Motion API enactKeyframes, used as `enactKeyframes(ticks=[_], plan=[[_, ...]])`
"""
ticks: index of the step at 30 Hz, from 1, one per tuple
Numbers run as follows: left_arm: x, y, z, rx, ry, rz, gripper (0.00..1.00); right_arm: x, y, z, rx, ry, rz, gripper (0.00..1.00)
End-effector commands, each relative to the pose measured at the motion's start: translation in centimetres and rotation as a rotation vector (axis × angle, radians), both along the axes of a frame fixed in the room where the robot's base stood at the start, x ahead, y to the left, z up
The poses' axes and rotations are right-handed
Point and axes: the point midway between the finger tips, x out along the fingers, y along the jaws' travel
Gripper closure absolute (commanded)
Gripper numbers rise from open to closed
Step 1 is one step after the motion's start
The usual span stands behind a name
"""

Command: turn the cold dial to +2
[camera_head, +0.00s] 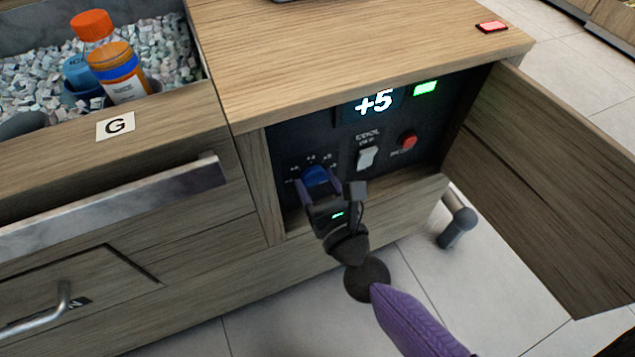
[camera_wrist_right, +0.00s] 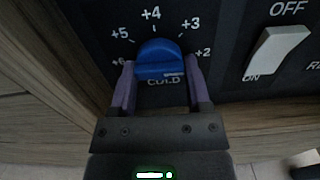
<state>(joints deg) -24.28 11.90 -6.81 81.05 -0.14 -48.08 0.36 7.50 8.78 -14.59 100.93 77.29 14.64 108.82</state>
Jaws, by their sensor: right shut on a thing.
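The blue cold dial (camera_head: 315,175) sits low on the left of a dark control panel inside the open cabinet. In the right wrist view the dial (camera_wrist_right: 158,57) has marks +6, +5, +4, +3 and +2 around it from left to right, with COLD below. I cannot tell which mark it points to. The display (camera_head: 373,102) reads +5. My right gripper (camera_head: 320,188) is shut on the dial, with a purple finger on each side, also in the wrist view (camera_wrist_right: 160,78). My left gripper is not in view.
A white ON/OFF rocker switch (camera_head: 367,157) and a red button (camera_head: 408,140) are right of the dial. A green light (camera_head: 425,88) glows beside the display. The cabinet door (camera_head: 545,190) stands open at right. An open drawer (camera_head: 110,215) holding bottles is at left.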

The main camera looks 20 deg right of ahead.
Motion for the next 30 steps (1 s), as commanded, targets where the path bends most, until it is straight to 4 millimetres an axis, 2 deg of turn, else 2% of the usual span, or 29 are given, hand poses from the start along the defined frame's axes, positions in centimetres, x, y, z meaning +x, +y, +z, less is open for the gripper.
enactKeyframes(ticks=[9,10,15,24,26,30], plan=[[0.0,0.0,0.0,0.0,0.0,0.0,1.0,0.0,0.0,-0.1,0.005,0.003,0.001,0.97],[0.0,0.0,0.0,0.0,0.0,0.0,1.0,0.0,0.0,-0.1,0.005,0.003,0.001,0.36],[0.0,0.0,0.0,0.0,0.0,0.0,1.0,0.0,0.0,-0.1,0.004,0.002,0.001,0.03],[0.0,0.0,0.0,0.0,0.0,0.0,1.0,-0.3,0.0,0.0,0.002,0.001,0.0,0.03],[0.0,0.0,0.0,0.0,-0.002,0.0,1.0,-0.9,0.0,-0.1,0.002,0.002,0.001,0.03],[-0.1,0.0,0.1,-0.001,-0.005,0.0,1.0,-3.8,-0.1,-0.1,0.0,0.005,0.002,0.03]])
